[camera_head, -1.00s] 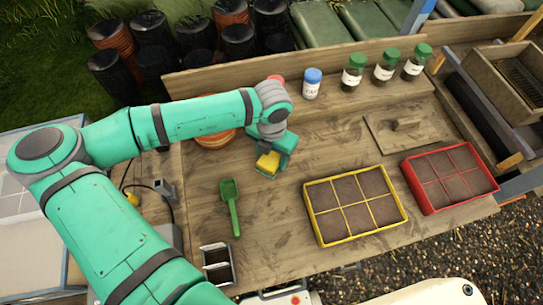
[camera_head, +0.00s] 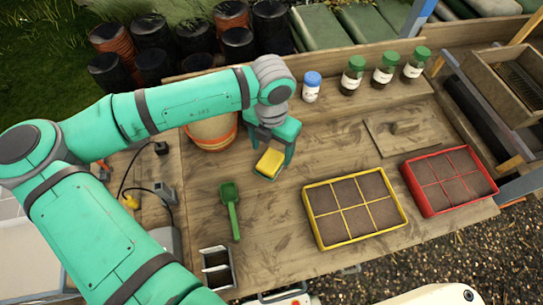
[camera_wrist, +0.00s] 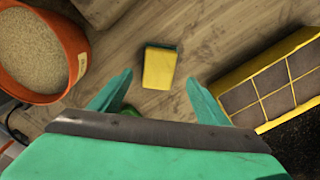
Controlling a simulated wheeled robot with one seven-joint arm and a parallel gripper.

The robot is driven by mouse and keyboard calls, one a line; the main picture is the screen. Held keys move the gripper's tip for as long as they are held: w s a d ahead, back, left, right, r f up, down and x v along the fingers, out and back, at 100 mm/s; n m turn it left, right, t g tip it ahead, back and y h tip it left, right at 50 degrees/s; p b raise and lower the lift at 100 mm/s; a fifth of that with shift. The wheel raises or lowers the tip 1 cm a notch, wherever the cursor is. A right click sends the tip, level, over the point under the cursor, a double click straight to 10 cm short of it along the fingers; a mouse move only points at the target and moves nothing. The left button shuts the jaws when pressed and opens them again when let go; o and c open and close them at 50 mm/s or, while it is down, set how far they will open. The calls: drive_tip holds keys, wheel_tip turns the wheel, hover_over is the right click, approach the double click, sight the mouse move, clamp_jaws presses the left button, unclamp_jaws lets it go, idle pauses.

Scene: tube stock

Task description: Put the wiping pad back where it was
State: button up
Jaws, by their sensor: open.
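The wiping pad is a small block with a yellow top and a green layer along one edge. It lies on the wooden bench (camera_head: 330,150) near the middle in the head view (camera_head: 269,162). In the wrist view the pad (camera_wrist: 160,66) shows whole, apart from the fingers. My gripper (camera_wrist: 159,80) is open and empty. Its two green fingers point down toward the bench on either side of the pad in the picture, with the pad beyond their tips. In the head view my gripper (camera_head: 275,151) is just above and behind the pad.
An orange pot of pale grain (camera_wrist: 38,50) stands left of the pad. A green scoop (camera_head: 231,208) lies in front. A yellow-rimmed tray (camera_head: 311,215) and a red-rimmed tray (camera_head: 413,185) stand to the right. Several jars line the back shelf. Bench around the pad is clear.

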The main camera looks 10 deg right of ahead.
sight(272, 161)
drive_tip(key=shift+r, duration=2.55)
